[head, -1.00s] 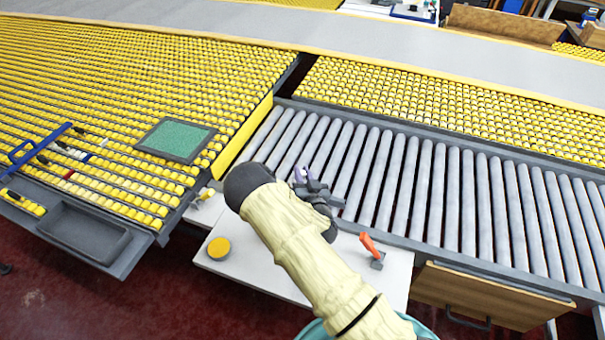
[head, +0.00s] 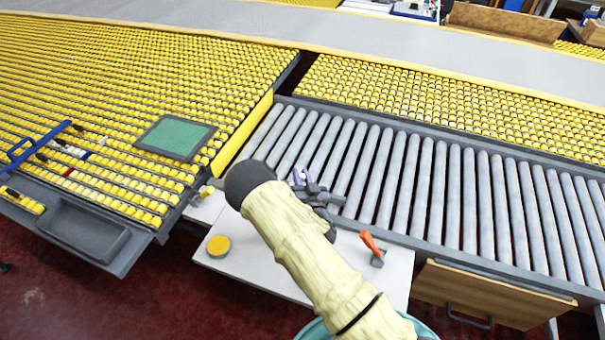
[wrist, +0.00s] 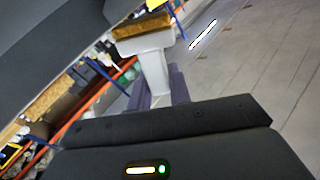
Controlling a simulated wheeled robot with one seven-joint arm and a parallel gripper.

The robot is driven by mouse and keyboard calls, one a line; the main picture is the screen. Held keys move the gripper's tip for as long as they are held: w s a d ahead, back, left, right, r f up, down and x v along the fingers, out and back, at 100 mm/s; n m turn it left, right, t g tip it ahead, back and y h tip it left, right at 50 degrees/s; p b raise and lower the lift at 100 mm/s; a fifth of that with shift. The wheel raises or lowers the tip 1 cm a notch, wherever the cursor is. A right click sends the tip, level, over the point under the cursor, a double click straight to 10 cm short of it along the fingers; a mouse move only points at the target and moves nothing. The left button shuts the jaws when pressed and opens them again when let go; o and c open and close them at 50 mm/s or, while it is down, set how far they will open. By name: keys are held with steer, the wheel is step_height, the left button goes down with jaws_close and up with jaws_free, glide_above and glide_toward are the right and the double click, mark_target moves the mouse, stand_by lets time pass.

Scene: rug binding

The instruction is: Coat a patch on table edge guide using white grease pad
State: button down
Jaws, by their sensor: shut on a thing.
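My gripper (head: 300,177) hangs at the near edge of the roller conveyor, partly hidden behind my arm in the head view. In the wrist view my gripper (wrist: 158,87) has purple fingers shut on the white handle of the grease pad (wrist: 153,68). The pad's brown-yellow face is at the far end, away from the palm, and touches nothing I can make out. A yellow upright strip (head: 242,135), which looks like the table edge guide, runs between the yellow ball table and the rollers. My gripper is to its right, apart from it.
A white side table (head: 270,265) holds a round yellow-topped tin (head: 218,246) and an orange-handled tool (head: 371,243). A green-topped tray (head: 176,137) lies on the ball table (head: 120,90). The rollers (head: 430,190) are bare. A wooden drawer (head: 490,295) is below them.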

steer(key=shift+s+a, duration=0.2)
steer(key=shift+s, duration=0.35)
steer(key=shift+s+a, duration=0.2)
steer(key=shift+s, duration=0.35)
steer(key=shift+s+a, duration=0.3)
steer(key=shift+s, duration=0.55)
steer(key=shift+s+a, duration=0.3)
steer(key=shift+s, duration=0.5)
steer(key=shift+s, duration=0.1)
steer(key=shift+s+a+f, duration=0.1)
steer(key=shift+s+a, duration=0.2)
steer(key=shift+s, duration=0.5)
steer(key=shift+s+a+f, duration=0.1)
steer(key=shift+s+a, duration=0.2)
steer(key=shift+s, duration=0.45)
steer(key=shift+a+r, duration=0.1)
steer(key=shift+r, duration=0.05)
steer(key=shift+b, duration=0.3)
steer(key=shift+w+d, duration=0.35)
steer(key=shift+w, duration=0.5)
steer(key=shift+w+d, duration=0.35)
steer(key=shift+w, duration=0.45)
steer(key=shift+r, duration=0.1)
